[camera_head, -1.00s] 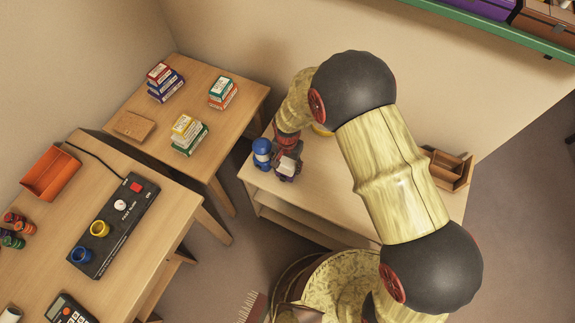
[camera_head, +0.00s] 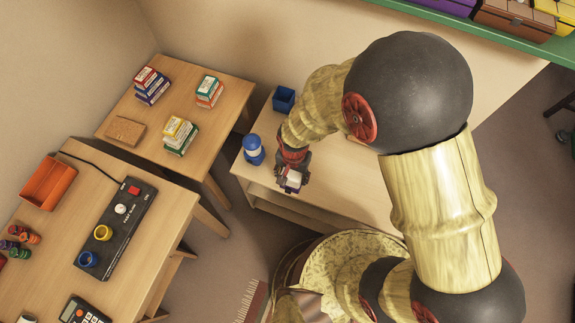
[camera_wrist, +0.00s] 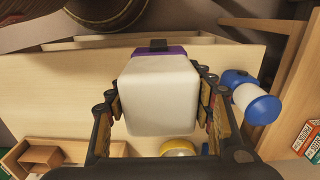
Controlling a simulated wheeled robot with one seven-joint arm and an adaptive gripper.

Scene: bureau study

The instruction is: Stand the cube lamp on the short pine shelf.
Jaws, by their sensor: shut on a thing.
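The cube lamp (camera_head: 291,182) has a white cube and a purple part with a dark tab, clearest in the wrist view (camera_wrist: 160,95). My gripper (camera_head: 293,168) is shut on it, with one finger on each side of the white cube. In the head view the lamp shows at the front edge of the short pine shelf (camera_head: 335,188). I cannot tell whether it touches the shelf. The shelf's pale top also shows in the wrist view (camera_wrist: 80,85) behind the lamp. My arm hides the shelf's right part in the head view.
A blue and white cylinder lamp (camera_head: 253,150) stands left of my gripper on the shelf. A blue cup (camera_head: 284,98) is at the shelf's back. The wrist view shows a yellow round thing (camera_wrist: 178,147) and a wooden organizer (camera_wrist: 40,157). A table (camera_head: 222,130) with small boxes stands left.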

